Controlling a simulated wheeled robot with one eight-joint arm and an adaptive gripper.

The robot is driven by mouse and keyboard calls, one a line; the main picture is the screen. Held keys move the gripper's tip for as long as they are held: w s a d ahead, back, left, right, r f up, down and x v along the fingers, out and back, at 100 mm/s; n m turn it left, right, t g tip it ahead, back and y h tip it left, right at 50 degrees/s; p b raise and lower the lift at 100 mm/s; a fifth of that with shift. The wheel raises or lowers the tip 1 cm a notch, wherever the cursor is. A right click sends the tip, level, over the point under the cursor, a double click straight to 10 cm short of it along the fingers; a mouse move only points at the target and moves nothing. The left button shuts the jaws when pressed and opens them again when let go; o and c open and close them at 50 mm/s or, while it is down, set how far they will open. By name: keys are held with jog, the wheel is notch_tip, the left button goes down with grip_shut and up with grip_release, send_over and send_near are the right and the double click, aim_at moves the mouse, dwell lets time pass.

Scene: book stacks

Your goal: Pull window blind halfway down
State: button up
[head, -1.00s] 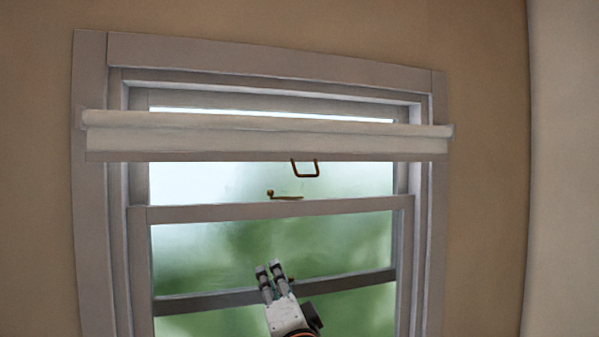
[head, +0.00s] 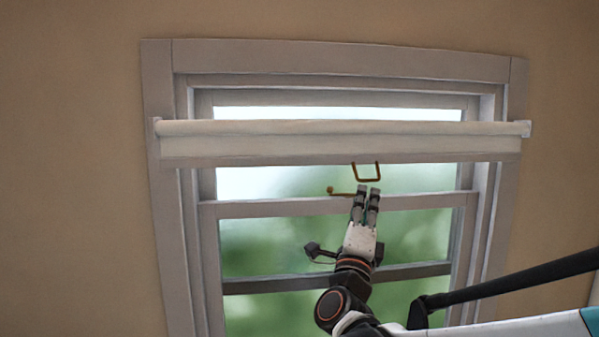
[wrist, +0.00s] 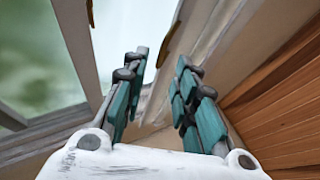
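The window blind (head: 330,146) is a white roll across the top of the window, with only a short strip hanging. A brass U-shaped pull (head: 368,178) hangs from its lower edge. My gripper (head: 367,190) points up just below the pull in the head view. In the wrist view my gripper (wrist: 160,62) shows its two teal-padded fingers apart, with nothing between them. A brown metal piece (wrist: 171,45) near the fingertips there is probably the pull. I cannot tell whether the fingers touch it.
A brass window latch (head: 345,193) sits on the sash rail (head: 270,208), left of my fingertips. The grey window frame (head: 160,190) surrounds the panes. Bare tan wall (head: 70,170) lies to the left. The wrist view shows a wooden slatted surface (wrist: 285,110) at right.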

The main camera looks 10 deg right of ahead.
aim_at(369, 180)
jog(key=p+x, duration=0.2)
jog(key=x, duration=0.5)
jog(key=shift+w+r, duration=0.15)
jog(key=shift+w, duration=0.05)
grip_shut()
